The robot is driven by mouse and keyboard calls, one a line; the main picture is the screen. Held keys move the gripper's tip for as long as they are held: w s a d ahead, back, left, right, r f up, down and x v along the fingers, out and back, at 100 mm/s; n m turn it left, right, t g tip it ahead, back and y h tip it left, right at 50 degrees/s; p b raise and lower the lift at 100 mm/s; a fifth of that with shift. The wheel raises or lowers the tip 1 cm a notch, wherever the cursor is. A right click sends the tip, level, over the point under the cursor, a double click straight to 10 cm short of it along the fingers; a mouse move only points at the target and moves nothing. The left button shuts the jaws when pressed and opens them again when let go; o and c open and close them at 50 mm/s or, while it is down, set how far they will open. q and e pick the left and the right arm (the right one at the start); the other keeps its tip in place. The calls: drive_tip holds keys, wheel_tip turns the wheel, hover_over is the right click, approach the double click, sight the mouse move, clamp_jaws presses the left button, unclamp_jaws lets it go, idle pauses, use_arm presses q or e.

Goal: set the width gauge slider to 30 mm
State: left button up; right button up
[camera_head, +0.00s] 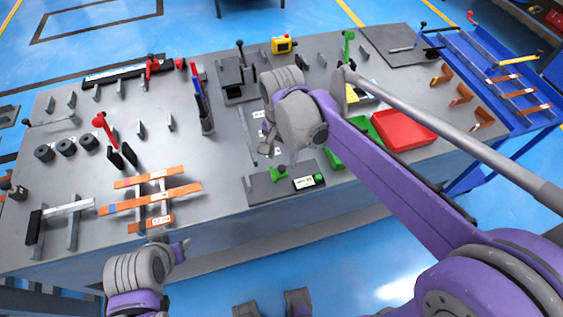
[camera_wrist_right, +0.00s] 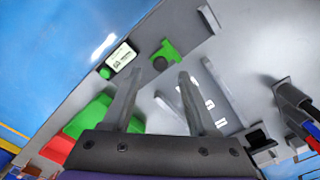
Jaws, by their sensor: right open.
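A grey rail (camera_head: 248,136) with small white labels beside it lies on the bench under my right gripper; it shows also in the right wrist view (camera_wrist_right: 222,92). I take it for the width gauge, but cannot make out its slider or read the labels. My right gripper (camera_head: 266,145) is above the bench near this rail, partly hidden by its own wrist. In the right wrist view its two fingers (camera_wrist_right: 160,74) are apart with nothing between them. My left gripper (camera_head: 182,249) is low, in front of the bench's front edge; its fingers are hard to separate.
A green tray (camera_head: 334,158) and a red tray (camera_head: 404,131) stand right. Orange bars (camera_head: 150,201) rest on supports at left. Upright posts stand behind.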

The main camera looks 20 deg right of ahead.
sight(282, 167)
drive_tip(key=shift+f, duration=2.15)
